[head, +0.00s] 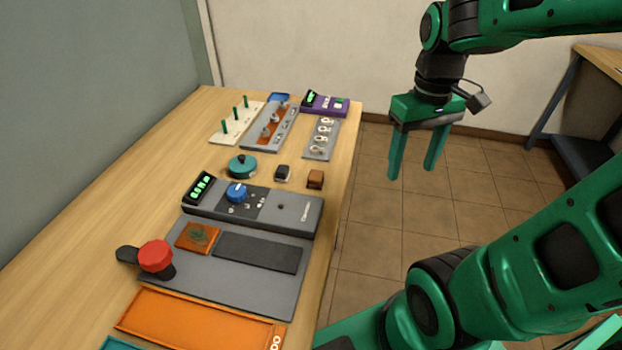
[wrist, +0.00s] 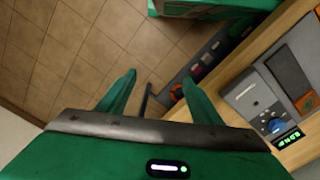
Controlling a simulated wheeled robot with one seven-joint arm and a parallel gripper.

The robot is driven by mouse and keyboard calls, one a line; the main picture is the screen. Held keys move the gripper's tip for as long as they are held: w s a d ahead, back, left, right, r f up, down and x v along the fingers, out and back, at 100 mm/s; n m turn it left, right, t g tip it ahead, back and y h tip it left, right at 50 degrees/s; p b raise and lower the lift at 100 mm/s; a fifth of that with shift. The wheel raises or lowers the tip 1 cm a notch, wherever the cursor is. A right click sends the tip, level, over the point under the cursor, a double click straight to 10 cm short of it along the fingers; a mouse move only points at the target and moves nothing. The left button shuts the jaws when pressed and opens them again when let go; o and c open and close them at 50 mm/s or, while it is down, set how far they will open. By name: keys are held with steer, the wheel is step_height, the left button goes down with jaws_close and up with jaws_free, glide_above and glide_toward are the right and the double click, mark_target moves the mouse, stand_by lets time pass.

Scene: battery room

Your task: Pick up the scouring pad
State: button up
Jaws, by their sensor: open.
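No thing is plainly recognisable as the scouring pad. The candidates in the head view are a small dark block with a pale top (head: 283,172) and a small brown block (head: 315,179), side by side behind the grey meter. A flat orange-brown square with a greenish patch (head: 198,237) lies on the grey plate in front of the meter. My gripper (head: 411,172) is open and empty, over the floor to the right of the bench and apart from all of these. In the wrist view its two fingers (wrist: 158,82) are spread above the floor.
The bench (head: 95,200) holds a grey meter with a blue knob (head: 237,193), a red knob (head: 155,257), an orange tray (head: 200,318), a teal round pot (head: 242,166), a white peg board (head: 230,128) and a purple device (head: 325,103). The left of the bench is bare.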

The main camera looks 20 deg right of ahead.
steer(key=w+a+r+n, duration=0.1)
steer(key=w+a+n, duration=0.5)
steer(key=w, duration=0.2)
steer(key=n, duration=0.6)
glide_above(315, 174)
step_height(315, 174, down, 4)
steer(key=shift+f, duration=3.3)
steer(key=shift+c, duration=0.6)
steer(key=c, duration=1)
